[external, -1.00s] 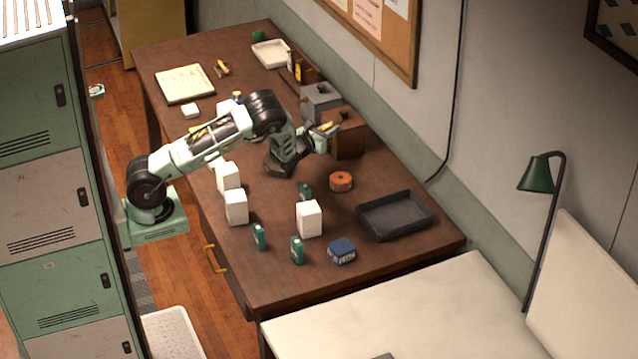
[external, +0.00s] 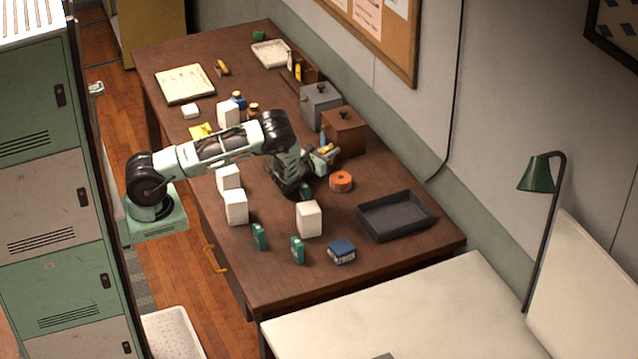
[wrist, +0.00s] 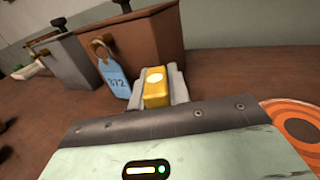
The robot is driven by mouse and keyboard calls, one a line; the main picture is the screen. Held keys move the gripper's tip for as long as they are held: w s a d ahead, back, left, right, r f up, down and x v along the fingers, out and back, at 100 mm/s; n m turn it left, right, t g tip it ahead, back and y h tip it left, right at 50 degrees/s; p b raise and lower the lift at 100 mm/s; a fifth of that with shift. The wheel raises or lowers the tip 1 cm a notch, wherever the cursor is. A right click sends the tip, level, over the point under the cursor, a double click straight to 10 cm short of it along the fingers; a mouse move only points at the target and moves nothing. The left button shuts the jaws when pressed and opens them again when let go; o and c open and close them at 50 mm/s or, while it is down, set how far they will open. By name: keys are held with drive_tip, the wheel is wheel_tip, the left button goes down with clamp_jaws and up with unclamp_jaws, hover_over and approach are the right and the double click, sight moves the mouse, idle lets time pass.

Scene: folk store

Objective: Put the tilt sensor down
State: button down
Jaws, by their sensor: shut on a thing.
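My gripper (external: 326,154) is shut on a small yellow block with a white oval on its face, which I take to be the tilt sensor (wrist: 156,90). In the wrist view the block sits between the pale fingers. In the external view it is only a small yellow patch at the fingertips. The gripper is over the right part of the brown desk (external: 280,285), in front of the brown box and just behind the orange tape roll. I cannot tell whether the block touches the desk.
A brown box (external: 343,132) with a blue tag (wrist: 114,78) and a grey box (external: 320,105) stand behind. The orange tape roll (external: 341,181) is close by.

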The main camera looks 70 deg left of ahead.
drive_tip(key=c, duration=1.3)
unclamp_jaws()
drive_tip(key=shift+f, duration=0.15)
drive_tip(key=shift+s+r, duration=0.1)
drive_tip(key=shift+r, duration=0.1)
drive_tip(key=b+v, duration=0.1)
drive_tip(key=v, duration=0.6)
drive_tip(key=shift+s+d, duration=0.1)
drive_tip(key=shift+s, duration=0.05)
